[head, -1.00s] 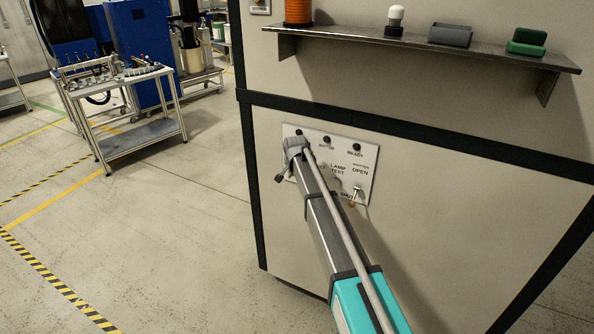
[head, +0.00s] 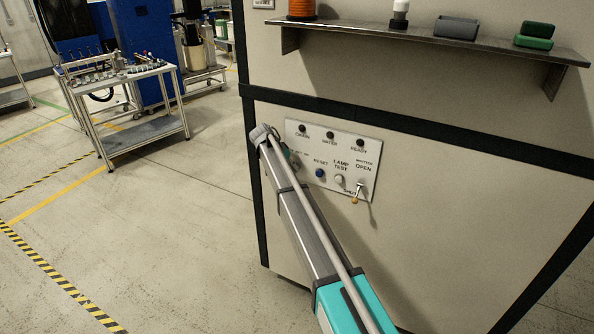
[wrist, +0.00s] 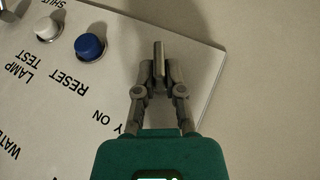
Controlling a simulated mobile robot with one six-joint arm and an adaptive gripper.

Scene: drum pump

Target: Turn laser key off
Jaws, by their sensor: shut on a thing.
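The white control panel (head: 330,186) is on the front of the beige cabinet. In the wrist view, my gripper (wrist: 158,78) is closed around a narrow metal piece, seemingly the laser key (wrist: 158,52), over the panel near its edge. Lettering ending in "Y ON" shows beside the fingers; the rest is covered by my gripper. In the head view, my gripper (head: 294,160) is at the panel's left side, partly behind my arm, and the key cannot be made out. Whether the key is seated or which way it points is unclear.
Beside it are the blue reset button (head: 320,173), the white lamp test button (head: 339,179) and the shutter toggle (head: 359,189). Dark indicator lamps (head: 330,141) line the top. A shelf (head: 430,38) with small items juts out above.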

